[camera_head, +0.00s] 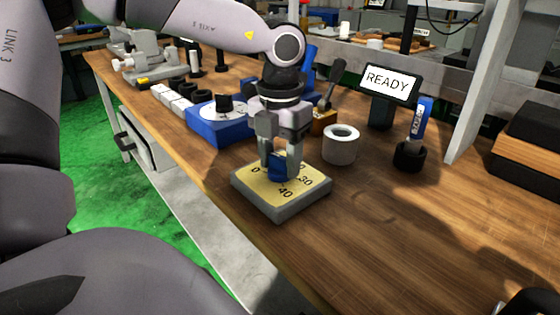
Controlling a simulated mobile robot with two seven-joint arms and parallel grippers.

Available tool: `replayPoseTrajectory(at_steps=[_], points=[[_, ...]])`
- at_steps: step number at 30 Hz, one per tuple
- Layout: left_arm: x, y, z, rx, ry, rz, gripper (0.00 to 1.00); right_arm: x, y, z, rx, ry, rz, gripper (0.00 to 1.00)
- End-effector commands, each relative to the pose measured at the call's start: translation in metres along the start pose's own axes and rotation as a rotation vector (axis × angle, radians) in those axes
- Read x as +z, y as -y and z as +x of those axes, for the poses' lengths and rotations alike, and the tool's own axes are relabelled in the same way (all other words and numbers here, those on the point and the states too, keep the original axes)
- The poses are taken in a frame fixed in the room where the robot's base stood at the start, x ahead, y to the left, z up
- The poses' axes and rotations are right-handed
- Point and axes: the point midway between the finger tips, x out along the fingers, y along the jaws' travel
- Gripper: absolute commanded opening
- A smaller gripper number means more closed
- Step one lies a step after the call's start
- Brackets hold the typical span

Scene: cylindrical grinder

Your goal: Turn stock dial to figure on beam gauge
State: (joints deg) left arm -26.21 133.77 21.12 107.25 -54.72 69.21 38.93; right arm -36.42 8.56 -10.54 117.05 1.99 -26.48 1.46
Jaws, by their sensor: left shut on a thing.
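The stock dial (251,196) is a grey square block with a yellow face near the bench's front edge. Its figures 0, 30 and 40 can be read; others are partly hidden. My left gripper (281,168) points down over it and is shut on the blue knob (278,172) at its middle. The fingers hide much of the knob, so I cannot tell where it points. I cannot tell for sure which thing is the beam gauge. A screen (390,83) reads READY. My right gripper is not in view.
Close behind the dial stand a grey ring (341,146) and a blue box with a white round face (218,125). A blue upright tag (420,122) with unreadable marks stands in a black holder. The bench front right is mostly clear.

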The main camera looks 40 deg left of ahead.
Motion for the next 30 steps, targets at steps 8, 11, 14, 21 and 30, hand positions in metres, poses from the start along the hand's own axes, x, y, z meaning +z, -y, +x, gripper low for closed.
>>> replayPoseTrajectory(at_steps=[8,11,14,21,30], points=[[0.000,0.000,0.001,0.000,0.002,0.262,0.18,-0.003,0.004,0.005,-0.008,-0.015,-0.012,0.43],[0.000,0.000,0.000,0.001,0.001,0.355,0.18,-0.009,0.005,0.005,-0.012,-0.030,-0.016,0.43],[0.000,0.000,0.000,0.001,0.001,0.444,0.18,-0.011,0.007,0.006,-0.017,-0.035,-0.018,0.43],[0.000,0.000,0.000,0.001,0.001,0.623,0.18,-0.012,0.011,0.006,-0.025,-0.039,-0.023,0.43],[0.000,0.000,-0.001,0.001,0.001,0.751,0.18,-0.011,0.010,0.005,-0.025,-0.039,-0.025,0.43]])
